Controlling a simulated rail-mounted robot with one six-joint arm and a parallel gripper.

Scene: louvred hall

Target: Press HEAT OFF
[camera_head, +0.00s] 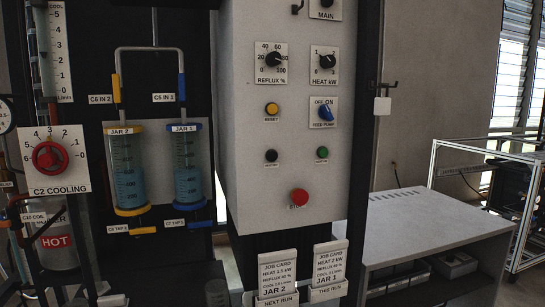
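A grey control panel (240,110) stands in the middle of the view. Low on it are a small black button (271,155) on the left and a green button (322,152) on the right. Each has a small label beneath it, too blurred for me to read for certain, so I cannot confirm which one is HEAT OFF. The HEAT kW dial (326,61) is a black knob higher on the right. Nothing covers the buttons. My gripper is not in view.
A yellow RESET button (272,109), blue FEED PUMP switch (326,112) and red stop button (299,197) surround the pair. Two job cards (330,270) hang below. Glass jars (188,165) and a red cooling knob (47,158) are left; a grey bench (440,215) is right.

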